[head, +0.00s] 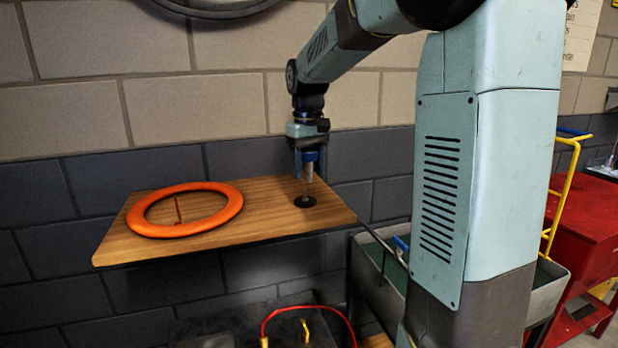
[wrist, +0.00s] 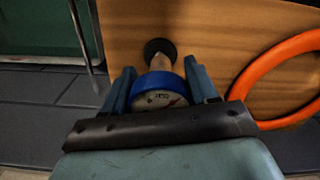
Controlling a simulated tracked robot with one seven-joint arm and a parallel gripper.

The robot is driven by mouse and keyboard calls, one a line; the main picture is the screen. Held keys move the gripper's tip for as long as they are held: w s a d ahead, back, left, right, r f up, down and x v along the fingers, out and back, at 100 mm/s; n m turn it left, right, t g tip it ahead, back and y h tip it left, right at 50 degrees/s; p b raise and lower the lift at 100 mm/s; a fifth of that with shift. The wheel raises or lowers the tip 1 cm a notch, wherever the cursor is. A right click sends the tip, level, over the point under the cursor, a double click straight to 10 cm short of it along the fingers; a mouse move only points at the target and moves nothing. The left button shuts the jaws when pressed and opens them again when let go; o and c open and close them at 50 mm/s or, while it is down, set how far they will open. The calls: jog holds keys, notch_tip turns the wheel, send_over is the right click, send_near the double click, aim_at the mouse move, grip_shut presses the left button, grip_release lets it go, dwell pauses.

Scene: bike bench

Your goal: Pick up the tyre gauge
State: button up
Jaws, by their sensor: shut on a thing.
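The tyre gauge (head: 309,182) is upright above the right part of a wooden shelf (head: 262,207), with a blue-rimmed round head, a pale stem and a black round foot. My gripper (head: 308,164) points down from above and is shut on the gauge near its head. In the wrist view the gauge (wrist: 161,90) sits between the two blue-grey fingers, its dial face towards the camera. The foot appears to be at the shelf surface; I cannot tell if there is a small gap.
An orange ring (head: 228,212) lies on the shelf left of the gauge, with a thin brown piece visible inside it. A brick wall (head: 190,110) is close behind. A grey bin (head: 380,300) stands right of the shelf; a red cabinet (head: 590,230) is farther right.

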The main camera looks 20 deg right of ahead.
jog(key=s+r, duration=0.7)
jog(key=s, duration=0.5)
jog(key=shift+r, duration=0.35)
